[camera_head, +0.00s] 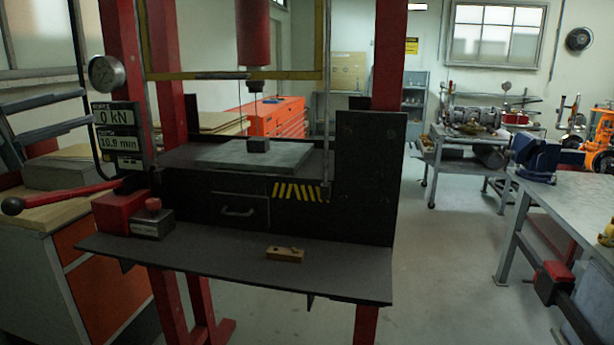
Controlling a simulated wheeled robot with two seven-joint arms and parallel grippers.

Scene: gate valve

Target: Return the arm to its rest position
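Neither of my grippers nor my arms can be made out in the head view. The red shop press (254,35) stands straight ahead, its ram above a grey plate (250,156). A small dark block (258,145) sits on that plate under the ram, apart from it. A brown block (285,254) lies on the press's dark front shelf (220,270). A red pump lever (62,197) sticks out to the left. The display (117,130) reads 0 kN and 10.9 mm.
A bench (585,205) with a blue vise (535,155) stands at the right. A grey cart (465,150) holding metal parts is behind it. An orange-fronted cabinet (80,255) stands at the left. The floor (440,255) between press and bench is clear.

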